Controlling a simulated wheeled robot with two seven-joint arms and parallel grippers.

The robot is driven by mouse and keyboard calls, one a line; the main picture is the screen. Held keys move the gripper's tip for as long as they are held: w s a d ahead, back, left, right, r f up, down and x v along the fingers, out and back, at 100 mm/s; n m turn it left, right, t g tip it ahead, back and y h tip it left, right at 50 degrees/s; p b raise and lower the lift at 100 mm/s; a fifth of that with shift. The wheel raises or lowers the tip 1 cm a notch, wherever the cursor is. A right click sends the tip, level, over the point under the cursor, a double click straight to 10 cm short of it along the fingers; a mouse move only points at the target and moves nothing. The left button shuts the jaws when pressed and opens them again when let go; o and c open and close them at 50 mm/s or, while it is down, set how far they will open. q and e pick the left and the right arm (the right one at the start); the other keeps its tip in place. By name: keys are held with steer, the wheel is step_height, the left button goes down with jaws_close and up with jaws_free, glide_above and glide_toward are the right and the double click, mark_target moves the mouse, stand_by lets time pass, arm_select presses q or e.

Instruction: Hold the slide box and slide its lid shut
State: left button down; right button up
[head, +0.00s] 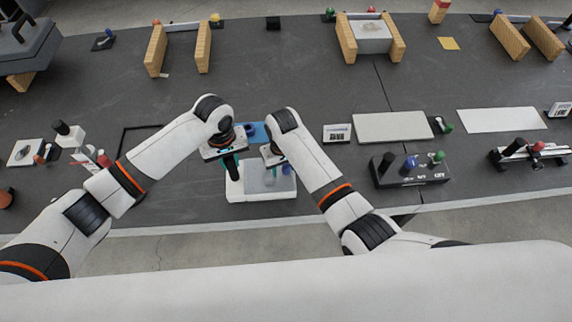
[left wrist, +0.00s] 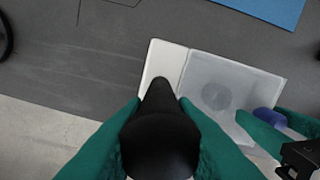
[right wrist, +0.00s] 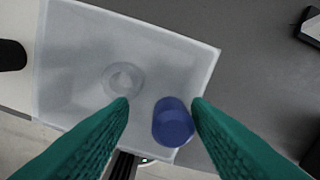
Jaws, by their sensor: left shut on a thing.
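The slide box (head: 234,190) is white and stands near the table's front edge. A black upright handle (left wrist: 160,135) is at its left part. My left gripper (head: 231,164) is shut on this handle, with green fingers on both sides. The grey top area (left wrist: 215,75) right of the white strip shows a round shape; I cannot tell whether this is the lid or the inside. A blue knob (right wrist: 173,122) stands near its corner in the right wrist view. My right gripper (right wrist: 160,108) is open around the knob, with a gap on the left finger's side.
A blue mat (head: 257,132) lies behind the box. A black outline frame (head: 124,142) lies to the left. A labelled block (head: 337,133), a light board (head: 393,127) and a black panel with knobs (head: 410,172) are to the right. The table's middle is mostly clear.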

arm_select(q)
steer(key=shift+s+f, duration=0.15)
steer(key=shift+f, duration=0.1)
arm_select(e)
steer(key=shift+d, duration=0.15)
step_height(320, 180, up, 12)
steer(key=shift+s, duration=0.1)
stand_by(0.4)
arm_select(q)
steer(key=c, duration=1.3)
jaws_free()
steer(key=shift+c, duration=0.2)
steer(key=shift+o, duration=1.2)
steer(key=shift+w, duration=0.2)
steer(key=shift+r, duration=0.1)
